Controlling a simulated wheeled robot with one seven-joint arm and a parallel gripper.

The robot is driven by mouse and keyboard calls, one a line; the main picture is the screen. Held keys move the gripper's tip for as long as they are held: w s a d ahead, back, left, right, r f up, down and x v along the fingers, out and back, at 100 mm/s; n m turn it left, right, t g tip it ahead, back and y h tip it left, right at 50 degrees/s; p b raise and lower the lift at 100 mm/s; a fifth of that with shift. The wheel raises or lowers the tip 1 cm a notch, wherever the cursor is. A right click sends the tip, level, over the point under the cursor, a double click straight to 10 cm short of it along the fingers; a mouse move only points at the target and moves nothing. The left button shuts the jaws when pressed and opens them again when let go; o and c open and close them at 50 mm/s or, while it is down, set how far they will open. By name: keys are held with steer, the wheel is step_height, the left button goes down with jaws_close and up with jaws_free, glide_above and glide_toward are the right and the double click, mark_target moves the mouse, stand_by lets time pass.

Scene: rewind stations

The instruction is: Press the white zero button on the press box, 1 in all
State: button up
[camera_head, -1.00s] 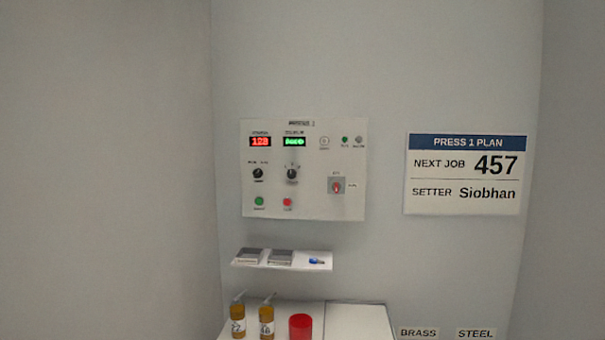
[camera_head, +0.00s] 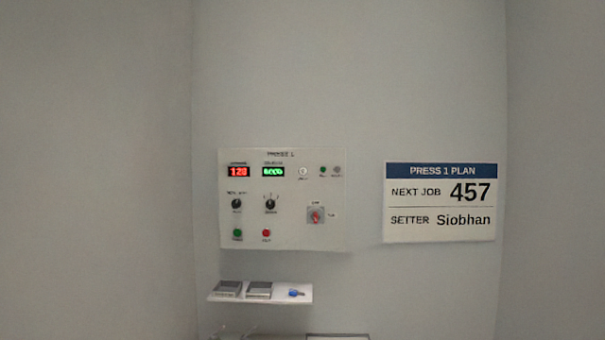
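The press box (camera_head: 318,187) is a pale panel on the wall, left of the picture's middle. Its white zero button (camera_head: 303,172) is a small round button at the upper part, right of the green display (camera_head: 273,171). A red display (camera_head: 238,171) reads about 120. Two dark knobs, a green button (camera_head: 237,233), a red button (camera_head: 266,233) and a red rotary switch (camera_head: 315,215) sit lower on the panel. My gripper is not in view, and nothing covers the press box.
A narrow white shelf (camera_head: 207,296) below the box holds two grey-topped blocks (camera_head: 259,289) and a small blue item (camera_head: 296,293). A plan sign (camera_head: 440,225) hangs at the right. A surface edge shows at the bottom.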

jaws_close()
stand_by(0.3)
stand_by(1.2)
